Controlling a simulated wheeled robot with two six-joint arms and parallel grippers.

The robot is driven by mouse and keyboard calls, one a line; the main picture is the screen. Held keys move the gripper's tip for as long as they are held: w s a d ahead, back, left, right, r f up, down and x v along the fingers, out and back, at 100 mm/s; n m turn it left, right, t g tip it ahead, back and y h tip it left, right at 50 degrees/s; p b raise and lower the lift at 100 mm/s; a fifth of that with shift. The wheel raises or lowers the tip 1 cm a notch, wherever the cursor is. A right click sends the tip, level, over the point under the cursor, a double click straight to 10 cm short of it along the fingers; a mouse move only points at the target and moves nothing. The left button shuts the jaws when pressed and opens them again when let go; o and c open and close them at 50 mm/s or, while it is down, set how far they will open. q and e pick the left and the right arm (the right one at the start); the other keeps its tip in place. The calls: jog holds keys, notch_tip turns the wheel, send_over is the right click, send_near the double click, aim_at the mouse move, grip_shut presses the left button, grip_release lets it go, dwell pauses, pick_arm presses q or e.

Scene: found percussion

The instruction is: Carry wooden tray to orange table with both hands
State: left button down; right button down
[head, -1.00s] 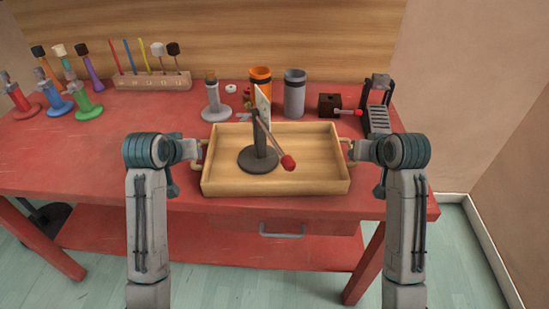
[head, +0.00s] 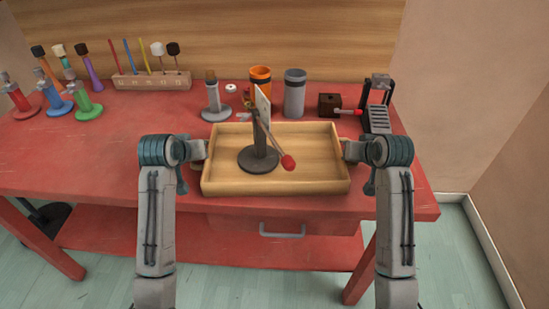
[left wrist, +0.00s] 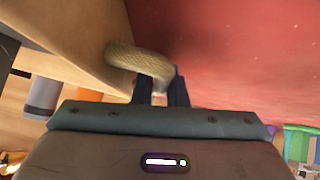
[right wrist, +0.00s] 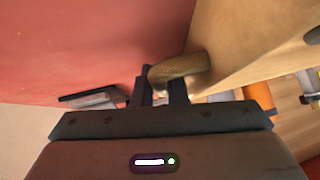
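The wooden tray (head: 325,184) sits level on the red table, with a handle at each short end. A dark stand (head: 260,158) with a pale plate and a red-tipped beater (head: 288,162) stands in it. My left gripper (head: 202,150) is at the tray's left handle; in the left wrist view its fingers (left wrist: 160,88) straddle the handle (left wrist: 142,62). My right gripper (head: 347,150) is at the right handle; in the right wrist view its fingers (right wrist: 161,88) straddle the handle (right wrist: 182,66). Whether either pair is closed tight is unclear. No orange table shows.
The red table (head: 100,165) has a drawer handle (head: 282,235) in front. Behind the tray stand a grey-white stand (head: 212,100), an orange cup (head: 260,78), a grey cup (head: 294,92), a dark box (head: 329,105) and a black frame (head: 377,105). Coloured stands and a mallet rack (head: 152,80) are left.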

pick_arm(q)
jog(key=shift+r, duration=0.2)
pick_arm(e)
jog(key=shift+r, duration=0.15)
